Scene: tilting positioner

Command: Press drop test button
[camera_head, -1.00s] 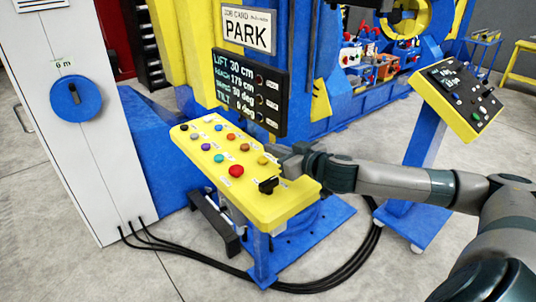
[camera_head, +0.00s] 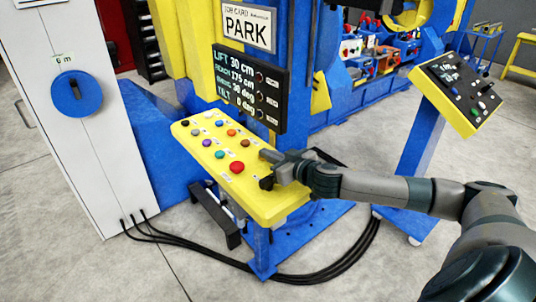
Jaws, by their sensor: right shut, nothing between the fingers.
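A yellow button panel (camera_head: 274,205) stands on a blue pedestal. It carries several coloured buttons, including a large red one (camera_head: 236,167), a brown one (camera_head: 245,143), an orange one (camera_head: 231,132), a purple one (camera_head: 206,142) and a teal one (camera_head: 220,155). The small labels are unreadable, so I cannot tell which is the drop test button. My right gripper (camera_head: 266,156) is shut and empty, its tips over the panel's right part, hiding what lies under them. I cannot tell whether it touches the panel. My left gripper is out of view.
A black switch (camera_head: 266,183) sits on the panel just below the gripper. A black display (camera_head: 249,88) stands behind the panel, under a PARK card (camera_head: 248,24). A second console (camera_head: 459,92) is at right. Black cables (camera_head: 330,262) lie on the floor. A white cabinet (camera_head: 95,150) is at left.

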